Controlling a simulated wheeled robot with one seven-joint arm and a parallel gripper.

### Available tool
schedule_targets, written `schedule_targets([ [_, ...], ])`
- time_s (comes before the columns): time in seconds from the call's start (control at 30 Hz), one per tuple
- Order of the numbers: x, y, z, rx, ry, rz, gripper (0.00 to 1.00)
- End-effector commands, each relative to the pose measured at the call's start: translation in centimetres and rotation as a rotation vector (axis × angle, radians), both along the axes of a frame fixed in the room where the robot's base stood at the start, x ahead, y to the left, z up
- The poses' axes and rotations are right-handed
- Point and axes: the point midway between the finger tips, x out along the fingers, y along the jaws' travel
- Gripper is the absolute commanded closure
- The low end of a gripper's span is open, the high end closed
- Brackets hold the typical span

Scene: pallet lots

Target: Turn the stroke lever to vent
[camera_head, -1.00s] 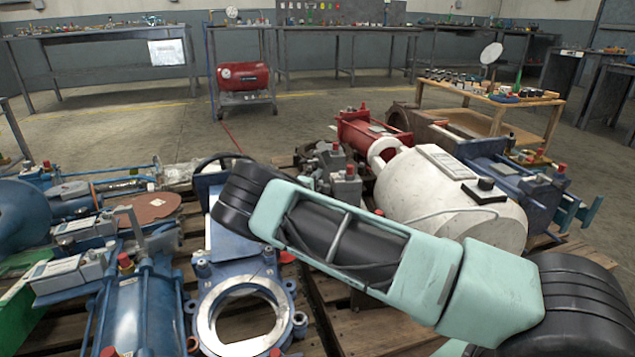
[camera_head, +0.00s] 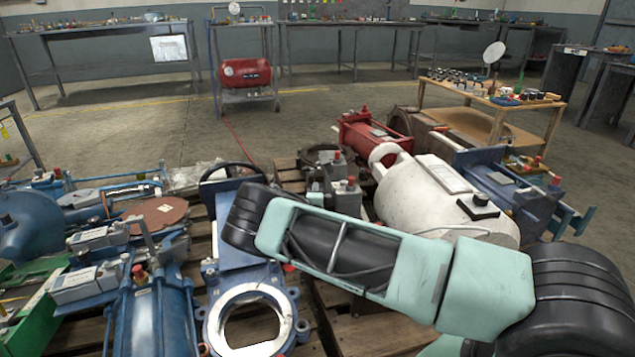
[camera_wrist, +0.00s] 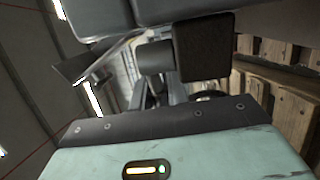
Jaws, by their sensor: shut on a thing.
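My gripper (camera_wrist: 150,62) shows in the wrist view, with its mint body and dark edge strip at the bottom and a black pad (camera_wrist: 205,46) on the right. It is shut on a grey rounded piece (camera_wrist: 154,57), which looks like the stroke lever, though its handle shape and any vent marking cannot be read. In the head view my mint and black arm crosses the picture and hides the gripper and the lever. Grey boxes with red buttons (camera_head: 346,196) stand just behind the arm.
A blue valve with a round open flange (camera_head: 250,318) and a blue cylinder (camera_head: 160,315) lie at the left front on wooden pallets. Open floor lies beyond, before a red tank (camera_head: 246,73).

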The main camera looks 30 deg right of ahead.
Motion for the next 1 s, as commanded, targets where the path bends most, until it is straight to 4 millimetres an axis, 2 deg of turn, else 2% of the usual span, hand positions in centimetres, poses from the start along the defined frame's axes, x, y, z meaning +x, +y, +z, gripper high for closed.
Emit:
schedule_targets([
  [0.03,-0.3,0.0,0.4,-0.002,0.005,0.034,1.0],
  [0.43,-0.8,0.9,0.0,0.001,0.002,0.246,1.0],
  [1.0,-0.9,1.0,-0.2,0.001,0.0,0.289,1.0],
])
